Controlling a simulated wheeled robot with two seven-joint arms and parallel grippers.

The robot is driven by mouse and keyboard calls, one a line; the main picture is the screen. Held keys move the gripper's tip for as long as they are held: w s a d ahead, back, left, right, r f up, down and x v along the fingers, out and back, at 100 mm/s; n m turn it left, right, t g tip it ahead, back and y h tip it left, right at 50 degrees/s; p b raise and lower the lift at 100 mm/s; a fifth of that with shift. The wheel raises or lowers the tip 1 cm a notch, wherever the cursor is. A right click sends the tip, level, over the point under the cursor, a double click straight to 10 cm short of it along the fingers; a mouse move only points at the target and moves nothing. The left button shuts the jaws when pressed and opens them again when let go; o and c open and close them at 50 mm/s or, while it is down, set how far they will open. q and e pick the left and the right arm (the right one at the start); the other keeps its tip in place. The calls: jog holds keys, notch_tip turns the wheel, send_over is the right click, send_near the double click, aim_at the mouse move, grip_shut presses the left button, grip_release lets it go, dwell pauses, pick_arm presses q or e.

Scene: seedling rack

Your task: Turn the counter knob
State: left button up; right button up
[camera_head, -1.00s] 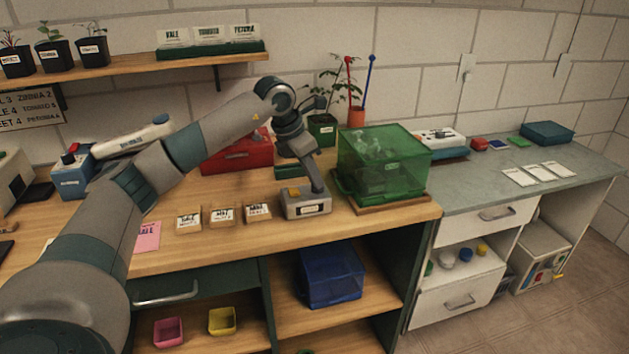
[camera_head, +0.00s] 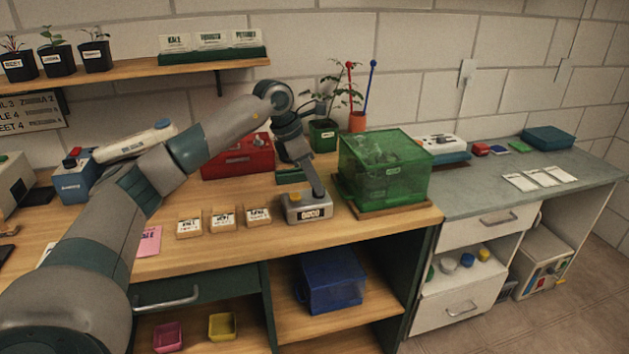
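The counter (camera_head: 306,213) is a small grey box with a yellow button and a number display on its front, standing near the front edge of the wooden bench. The digits are too small to read surely. My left gripper (camera_head: 318,192) points down at the right part of the counter's top, at or very close to it. The knob cannot be made out; the gripper covers that spot. Whether the fingers are open or shut does not show. My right gripper is not in view.
A green translucent box (camera_head: 385,165) stands just right of the counter on a wooden base. A red box (camera_head: 238,160) and a potted plant (camera_head: 323,135) stand behind. The grey worktop (camera_head: 480,190) at right is mostly free.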

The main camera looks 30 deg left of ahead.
pick_arm(q)
jog(key=shift+s+d+f, duration=0.1)
jog(key=shift+s+f, duration=0.05)
jog(key=shift+f, duration=0.05)
jog(key=shift+w+f, duration=0.1)
jog(key=shift+w, duration=0.15)
jog(key=shift+r, duration=0.2)
